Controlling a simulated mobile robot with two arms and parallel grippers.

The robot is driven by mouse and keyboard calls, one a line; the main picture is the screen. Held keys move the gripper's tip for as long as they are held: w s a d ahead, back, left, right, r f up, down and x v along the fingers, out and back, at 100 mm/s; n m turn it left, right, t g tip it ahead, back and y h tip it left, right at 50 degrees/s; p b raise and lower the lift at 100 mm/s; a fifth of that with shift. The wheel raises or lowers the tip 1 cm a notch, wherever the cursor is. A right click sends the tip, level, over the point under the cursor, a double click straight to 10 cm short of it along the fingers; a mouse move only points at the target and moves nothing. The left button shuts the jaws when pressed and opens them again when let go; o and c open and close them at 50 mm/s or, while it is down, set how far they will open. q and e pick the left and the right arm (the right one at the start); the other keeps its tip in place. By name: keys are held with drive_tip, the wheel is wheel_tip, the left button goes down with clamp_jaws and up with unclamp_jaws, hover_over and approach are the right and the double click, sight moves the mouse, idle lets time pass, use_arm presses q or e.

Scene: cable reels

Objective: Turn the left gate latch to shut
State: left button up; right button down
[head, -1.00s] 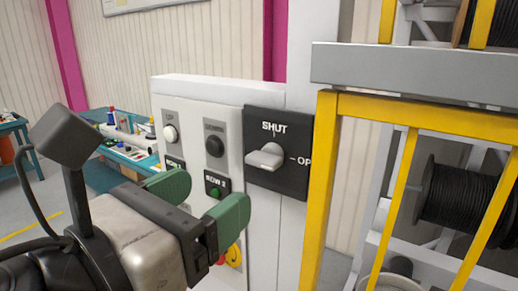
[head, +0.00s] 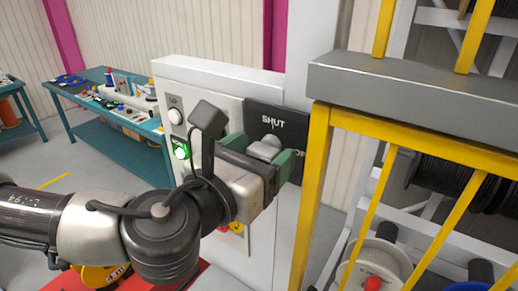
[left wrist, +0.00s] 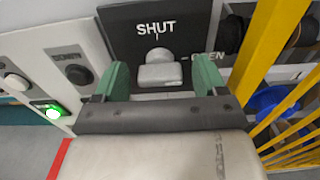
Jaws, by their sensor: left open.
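The gate latch is a light grey knob on a black plate marked SHUT at the top and OPEN at the right. The latch knob (head: 265,147) shows beyond my left gripper (head: 260,155) in the head view. In the left wrist view, the knob (left wrist: 160,71) lies between the two green fingers of my left gripper (left wrist: 161,76). The fingers are open, with a gap on each side of the knob. The black plate (left wrist: 190,20) is partly covered by the fingers. I cannot tell exactly which mark the knob points to. My right gripper is not in view.
The yellow gate frame (head: 313,200) stands close to the right of the plate. The white control panel (head: 218,70) carries buttons, including a lit green button (head: 181,152). A teal workbench (head: 120,150) with tools stands at the left back. Cable reels sit behind the gate.

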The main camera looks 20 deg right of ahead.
use_arm(q)
drive_tip(key=c, duration=0.9)
drive_tip(key=n+b, duration=0.3)
drive_tip(key=shift+f, duration=0.25)
drive_tip(key=n+b, duration=0.2)
drive_tip(key=n, duration=0.2)
drive_tip(key=shift+d+n+b, duration=0.1)
drive_tip(key=shift+n+b, duration=0.2)
drive_tip(key=shift+n, duration=0.1)
drive_tip(key=n+b, duration=0.2)
drive_tip(key=n, duration=0.3)
drive_tip(key=shift+r, duration=0.1)
drive_tip(key=n+b, duration=0.1)
drive_tip(key=n, duration=0.4)
drive_tip(key=shift+r+b, duration=0.1)
drive_tip(key=shift+b, duration=0.2)
